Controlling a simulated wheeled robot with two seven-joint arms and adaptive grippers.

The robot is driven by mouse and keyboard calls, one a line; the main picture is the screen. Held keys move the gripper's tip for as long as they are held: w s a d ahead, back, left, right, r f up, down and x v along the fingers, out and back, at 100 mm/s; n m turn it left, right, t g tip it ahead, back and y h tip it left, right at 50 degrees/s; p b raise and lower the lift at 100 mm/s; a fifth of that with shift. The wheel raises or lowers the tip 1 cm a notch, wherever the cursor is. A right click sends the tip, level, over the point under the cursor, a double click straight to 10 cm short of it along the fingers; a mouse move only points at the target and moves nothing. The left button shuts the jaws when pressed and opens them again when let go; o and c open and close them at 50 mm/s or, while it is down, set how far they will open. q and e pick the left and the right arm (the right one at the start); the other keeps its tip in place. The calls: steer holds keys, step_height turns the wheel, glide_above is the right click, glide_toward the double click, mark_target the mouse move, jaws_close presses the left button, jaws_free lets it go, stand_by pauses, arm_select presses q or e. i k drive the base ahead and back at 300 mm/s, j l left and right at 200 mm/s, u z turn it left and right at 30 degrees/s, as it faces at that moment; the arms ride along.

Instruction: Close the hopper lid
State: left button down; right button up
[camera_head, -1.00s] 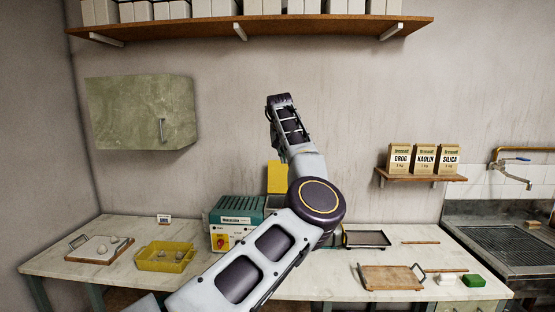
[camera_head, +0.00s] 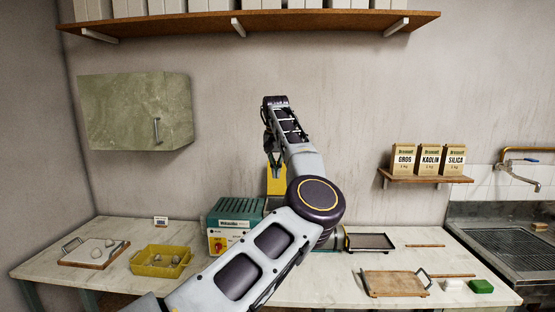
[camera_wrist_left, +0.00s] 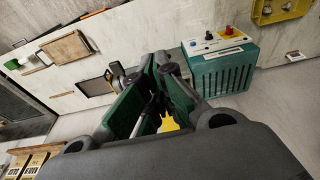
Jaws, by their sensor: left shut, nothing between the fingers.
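The yellow hopper lid (camera_head: 276,180) stands raised above the teal machine (camera_head: 236,212) in the head view, its upper part close to my left gripper. My left gripper (camera_head: 268,148) hangs downward from the wrist, shut and empty, in front of or just above the lid; contact cannot be told. In the left wrist view the shut gripper (camera_wrist_left: 160,60) points at the machine, with its teal box (camera_wrist_left: 222,68) to the right. A bit of yellow (camera_wrist_left: 170,124) shows between the finger linkages. My arm hides most of the hopper. My right gripper is not in view.
A yellow tray (camera_head: 160,271) and a board with a handle (camera_head: 72,262) lie left on the bench. A dark tray (camera_head: 370,250) and a wooden board (camera_head: 390,292) lie right. A wall cabinet (camera_head: 135,110) and shelf (camera_head: 270,20) are above.

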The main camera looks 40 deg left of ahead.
mark_target(275, 186)
steer(key=i+j, duration=0.65)
steer(key=j, duration=0.3)
steer(key=i+j, duration=0.7)
steer(key=j, duration=0.2)
